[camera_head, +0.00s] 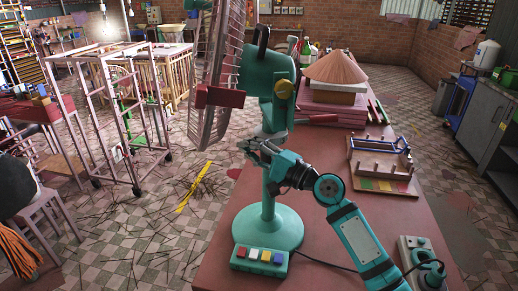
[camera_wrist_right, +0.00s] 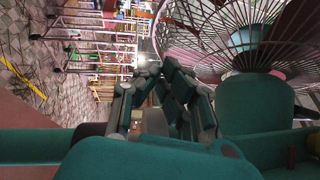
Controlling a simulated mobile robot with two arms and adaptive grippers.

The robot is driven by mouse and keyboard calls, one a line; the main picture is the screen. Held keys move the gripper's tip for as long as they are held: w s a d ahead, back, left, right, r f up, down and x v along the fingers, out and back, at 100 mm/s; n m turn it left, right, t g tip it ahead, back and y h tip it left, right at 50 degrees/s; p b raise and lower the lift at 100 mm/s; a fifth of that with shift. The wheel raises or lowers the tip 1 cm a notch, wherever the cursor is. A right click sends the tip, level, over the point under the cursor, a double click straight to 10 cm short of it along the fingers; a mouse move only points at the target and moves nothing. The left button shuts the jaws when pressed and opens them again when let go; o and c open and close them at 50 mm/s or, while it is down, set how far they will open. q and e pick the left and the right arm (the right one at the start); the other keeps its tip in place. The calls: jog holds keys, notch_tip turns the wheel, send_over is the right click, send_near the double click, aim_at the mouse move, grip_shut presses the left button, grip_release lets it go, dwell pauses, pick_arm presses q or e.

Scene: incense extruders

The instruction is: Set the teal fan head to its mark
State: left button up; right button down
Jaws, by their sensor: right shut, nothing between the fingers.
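The teal fan head (camera_head: 258,72) sits on a teal stand with its wire cage (camera_head: 214,75) facing left. The stand's round base (camera_head: 267,228) rests on the red table. My right gripper (camera_head: 250,148) is shut and empty at the pole, just below the head; I cannot tell whether it touches. In the right wrist view its fingers (camera_wrist_right: 158,92) show left of the teal fan head (camera_wrist_right: 256,102), with the cage (camera_wrist_right: 235,35) above. I cannot make out a mark. My left gripper is not in view.
A button box (camera_head: 260,260) sits at the base's front. Behind the fan are a pink stack (camera_head: 328,110) and a brown cone (camera_head: 337,67). A wooden rack (camera_head: 380,165) stands to the right, and a control box (camera_head: 422,260) is at the near right.

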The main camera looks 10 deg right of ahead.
jog(key=shift+p+x, duration=0.45)
jog(key=shift+x, duration=1.9)
jog(key=shift+a, duration=0.1)
jog(key=shift+s+a+r+m+b, duration=0.1)
jog(key=shift+a+r+m+b, duration=0.2)
jog(key=shift+a, duration=0.4)
jog(key=shift+f, duration=0.1)
